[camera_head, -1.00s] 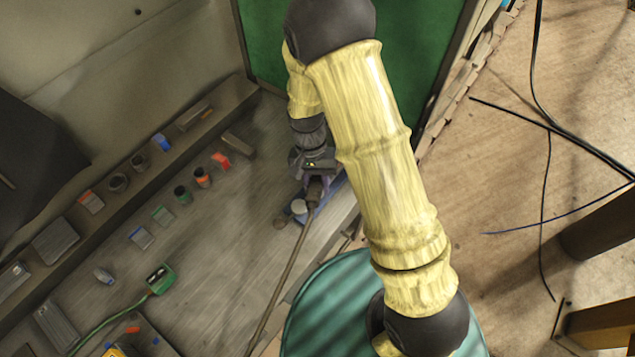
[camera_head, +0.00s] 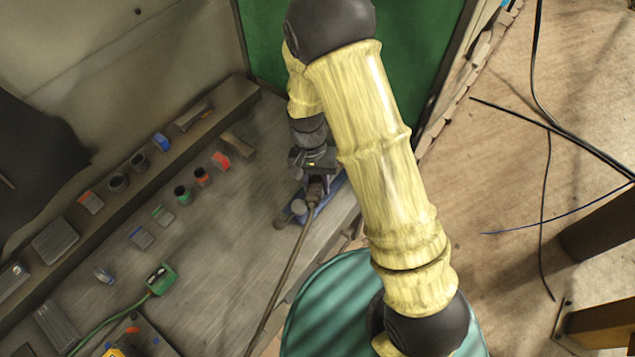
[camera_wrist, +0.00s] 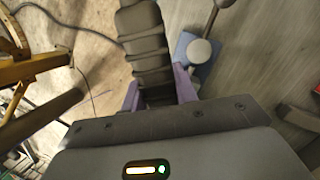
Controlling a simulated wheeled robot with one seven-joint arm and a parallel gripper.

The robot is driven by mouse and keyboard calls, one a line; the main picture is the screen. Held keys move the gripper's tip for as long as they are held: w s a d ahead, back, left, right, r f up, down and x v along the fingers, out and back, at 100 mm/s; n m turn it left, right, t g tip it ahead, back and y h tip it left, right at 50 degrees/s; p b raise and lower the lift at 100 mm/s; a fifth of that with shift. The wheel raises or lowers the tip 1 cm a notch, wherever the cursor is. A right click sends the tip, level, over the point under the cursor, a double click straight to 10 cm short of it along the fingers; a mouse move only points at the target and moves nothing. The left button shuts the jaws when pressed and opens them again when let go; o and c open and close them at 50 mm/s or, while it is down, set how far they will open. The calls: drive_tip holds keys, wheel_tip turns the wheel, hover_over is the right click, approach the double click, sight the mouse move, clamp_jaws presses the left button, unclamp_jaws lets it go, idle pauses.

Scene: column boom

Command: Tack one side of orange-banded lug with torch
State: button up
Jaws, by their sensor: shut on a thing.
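My gripper (camera_wrist: 158,94) is shut on the torch (camera_wrist: 147,45); its purple fingers sit on either side of the black ribbed handle. In the head view my gripper (camera_head: 316,176) is low over the bench's right edge, with the torch's hose (camera_head: 285,275) running down from it. A blue stand (camera_wrist: 186,46) with a grey post lies close beside the torch; I cannot tell whether they touch. Several pieces carry orange: a dark cylinder (camera_head: 202,177), a block (camera_head: 221,161) and a block on the ledge (camera_head: 91,202). I cannot tell which is the lug.
The bench (camera_head: 235,240) is bare between the small parts and the hose. A green clamp-like piece (camera_head: 161,279) with a green cable lies at the lower left. A marked plate (camera_head: 140,340) is at the bottom. A green curtain (camera_head: 420,60) stands behind my arm.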

drive_tip(key=shift+r, duration=0.1)
drive_tip(key=shift+s+a+r+p, duration=0.15)
drive_tip(key=shift+s+r+p, duration=0.05)
drive_tip(key=shift+r+p, duration=1.15)
drive_tip(key=shift+s+a+r+p, duration=0.2)
drive_tip(key=shift+r+p, duration=0.8)
drive_tip(key=shift+r, duration=0.55)
drive_tip(key=shift+s+a+r+p, duration=0.15)
drive_tip(key=shift+s+r+p, duration=0.05)
drive_tip(key=shift+r+p, duration=1.15)
drive_tip(key=shift+r, duration=0.1)
